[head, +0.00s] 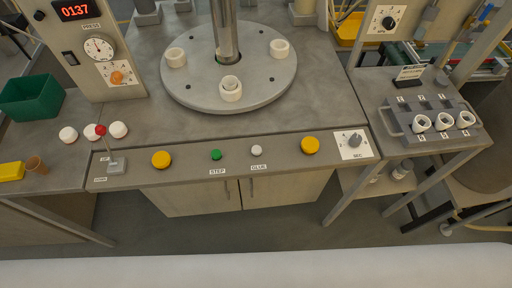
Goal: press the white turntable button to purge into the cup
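The white button (256,151) sits on the front control strip of the bench, above a label reading GLUE. A green button (215,155) labelled STEP is just left of it. The round grey turntable (200,90) lies behind the strip and carries 3 white ring-shaped parts, one of them at its front (231,91). Neither of my grippers is in the head view.
Yellow buttons (161,159) (310,145) flank the small ones. A red-knobbed lever (101,131) is at left and a SEC dial (354,140) at right. A green bin (32,96) stands far left. A grey tray (398,124) holds white parts at right.

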